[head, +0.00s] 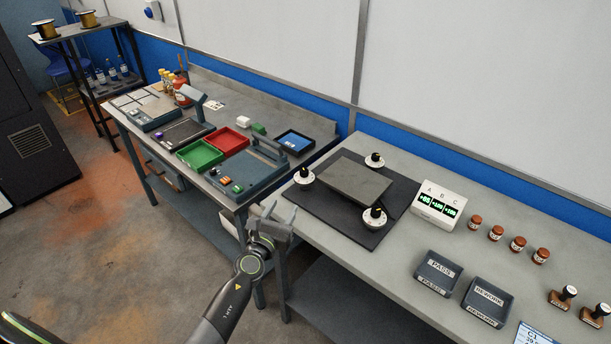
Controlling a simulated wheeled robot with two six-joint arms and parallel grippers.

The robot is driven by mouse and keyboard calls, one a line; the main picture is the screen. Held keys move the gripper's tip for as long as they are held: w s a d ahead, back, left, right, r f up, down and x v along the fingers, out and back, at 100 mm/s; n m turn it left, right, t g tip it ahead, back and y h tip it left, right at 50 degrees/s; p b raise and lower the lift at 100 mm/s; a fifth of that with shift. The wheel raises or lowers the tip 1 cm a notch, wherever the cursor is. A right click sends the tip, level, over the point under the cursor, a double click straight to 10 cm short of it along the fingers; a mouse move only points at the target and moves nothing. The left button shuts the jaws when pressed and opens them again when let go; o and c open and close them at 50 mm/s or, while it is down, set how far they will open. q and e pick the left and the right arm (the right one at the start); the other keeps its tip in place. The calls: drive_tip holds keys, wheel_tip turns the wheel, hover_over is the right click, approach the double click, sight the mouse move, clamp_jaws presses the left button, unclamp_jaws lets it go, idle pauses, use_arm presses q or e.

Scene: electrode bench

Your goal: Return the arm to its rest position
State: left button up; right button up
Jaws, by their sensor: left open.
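My left arm comes in from the lower left of the head view. My left gripper (279,215) is open, with nothing between its fingers. It is in front of the near edge of the right bench, by the gap between the two benches. Below it, the wrist is over the floor side. My right gripper is not in view.
The right bench (440,297) holds a black mat (318,208) with a grey plate (348,184) and three black-knobbed dials, a display box (438,205), brown jars and PASS (438,272) and REWORK (487,301) boxes. The left bench holds green (200,155) and red (227,141) trays. Floor space is clear at left.

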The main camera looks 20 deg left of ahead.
use_arm(q)
drive_tip(key=s+a+f+n+g+y, duration=0.1)
drive_tip(key=s+a+f+n+g, duration=0.15)
drive_tip(key=s+f+n, duration=0.6)
drive_tip(key=s+a+f+n+g, duration=0.1)
drive_tip(key=s+f+n+g, duration=0.3)
drive_tip(key=f, duration=0.8)
drive_tip(key=s+a+f+n+g+y, duration=0.1)
drive_tip(key=s+a+f+n+g, duration=0.1)
drive_tip(key=s+f+n, duration=0.7)
drive_tip(key=s+f+n+g, duration=0.4)
drive_tip(key=s+f+n, duration=0.3)
drive_tip(key=s, duration=0.8)
drive_tip(key=s+d+f+n+g+h, duration=0.1)
drive_tip(key=s+f+n+g, duration=0.3)
drive_tip(key=s, duration=1.2)
wheel_tip(320, 180, down, 4)
drive_tip(key=n, duration=0.4)
drive_tip(key=shift+s+d+f+b, duration=0.15)
drive_tip(key=shift+s+d+b, duration=0.1)
drive_tip(key=shift+s+b, duration=0.1)
drive_tip(key=shift+o, duration=0.2)
drive_tip(key=shift+w, duration=0.1)
